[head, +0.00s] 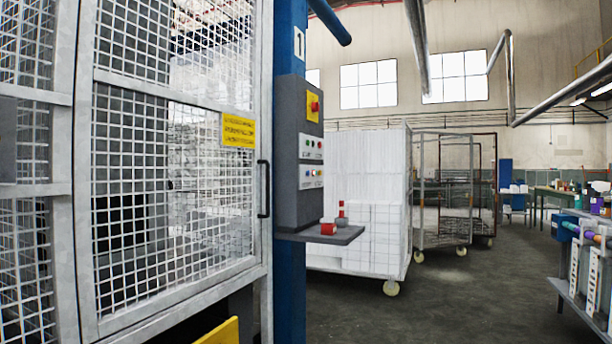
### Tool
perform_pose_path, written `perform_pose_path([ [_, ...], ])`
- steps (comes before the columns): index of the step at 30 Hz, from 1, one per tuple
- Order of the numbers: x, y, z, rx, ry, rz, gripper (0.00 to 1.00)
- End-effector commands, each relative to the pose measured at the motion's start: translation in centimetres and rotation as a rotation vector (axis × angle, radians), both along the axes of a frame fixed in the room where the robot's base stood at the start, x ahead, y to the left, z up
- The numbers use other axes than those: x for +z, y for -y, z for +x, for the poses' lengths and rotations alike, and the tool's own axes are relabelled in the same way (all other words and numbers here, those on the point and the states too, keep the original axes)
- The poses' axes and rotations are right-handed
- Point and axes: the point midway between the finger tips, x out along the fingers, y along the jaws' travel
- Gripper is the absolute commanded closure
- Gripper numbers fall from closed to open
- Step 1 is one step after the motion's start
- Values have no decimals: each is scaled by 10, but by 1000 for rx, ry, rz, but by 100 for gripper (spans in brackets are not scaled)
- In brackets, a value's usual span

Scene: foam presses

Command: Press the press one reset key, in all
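A grey control box (297,205) is fixed to a blue post (292,40) that bears a white plate with the number 1 (299,43). A red mushroom button (314,106) sits on a yellow plate at its top. Below it is a light plate with small dark, green and red buttons (311,146). Lower is a second plate with small coloured keys or lamps (311,175), one of them blue. The lettering is too small to read, so I cannot tell which is the reset key. My gripper is not in view.
A mesh guard door (170,170) with a dark handle (263,188) fills the left. A small shelf (345,236) under the box holds a red mug (328,229) and a small red bottle (341,213). A white wheeled cart (383,262) stands behind. Floor at right centre is clear.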

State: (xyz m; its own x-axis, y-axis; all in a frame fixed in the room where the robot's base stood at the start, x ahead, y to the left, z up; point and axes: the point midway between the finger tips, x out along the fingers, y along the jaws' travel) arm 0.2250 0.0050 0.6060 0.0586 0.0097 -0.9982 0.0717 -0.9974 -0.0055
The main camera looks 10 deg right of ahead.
Motion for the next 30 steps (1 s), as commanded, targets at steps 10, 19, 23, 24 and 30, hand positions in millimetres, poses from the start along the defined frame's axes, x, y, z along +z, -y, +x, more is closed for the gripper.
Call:
perform_pose_path([
  [10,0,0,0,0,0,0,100],
  [19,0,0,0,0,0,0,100],
  [23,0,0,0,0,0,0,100],
  [24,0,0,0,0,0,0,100],
  [30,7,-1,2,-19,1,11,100],
])
